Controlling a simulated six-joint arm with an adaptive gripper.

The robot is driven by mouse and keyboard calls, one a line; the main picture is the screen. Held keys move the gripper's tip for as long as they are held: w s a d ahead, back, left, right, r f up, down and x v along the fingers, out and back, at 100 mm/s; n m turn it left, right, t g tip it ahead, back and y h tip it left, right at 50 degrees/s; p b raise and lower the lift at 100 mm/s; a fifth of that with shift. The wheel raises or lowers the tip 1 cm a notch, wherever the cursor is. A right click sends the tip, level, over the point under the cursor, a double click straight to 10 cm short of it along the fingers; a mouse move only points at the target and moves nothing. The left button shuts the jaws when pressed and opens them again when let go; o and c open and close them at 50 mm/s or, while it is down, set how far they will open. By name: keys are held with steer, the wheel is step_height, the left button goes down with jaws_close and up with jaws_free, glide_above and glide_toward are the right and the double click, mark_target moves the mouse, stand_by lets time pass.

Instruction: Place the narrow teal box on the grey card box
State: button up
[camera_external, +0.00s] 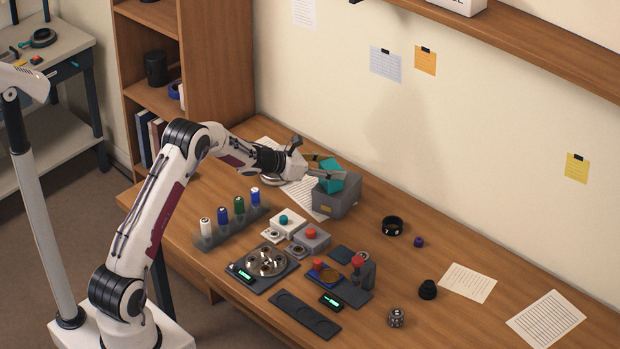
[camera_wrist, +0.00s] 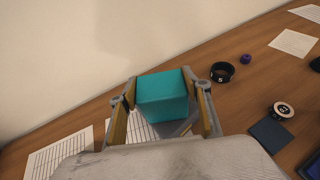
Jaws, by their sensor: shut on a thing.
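The teal box (camera_external: 331,174) is between the fingers of my gripper (camera_external: 325,168), tilted in the external view. In the wrist view the teal box (camera_wrist: 162,97) fills the space between the two fingers of my gripper (camera_wrist: 161,92), which is shut on it. The grey card box (camera_external: 338,201) stands on the bench directly below the teal box, with a yellow label on its front. The teal box's lower edge overlaps the grey box's top in the picture; I cannot tell whether they touch. A grey patch shows under the teal box in the wrist view.
A rack of capped bottles (camera_external: 230,226), button units (camera_external: 311,238) and a round metal-part tray (camera_external: 265,263) stand left and in front. A black ring (camera_external: 392,226) and a purple cap (camera_external: 419,242) lie to the right. The wall (camera_external: 470,130) is close behind.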

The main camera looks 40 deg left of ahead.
steer(key=shift+f, duration=0.1)
stand_by(0.3)
steer(key=o, duration=1.2)
steer(key=shift+c, duration=0.2)
steer(key=v, duration=1.2)
steer(key=shift+d, duration=0.1)
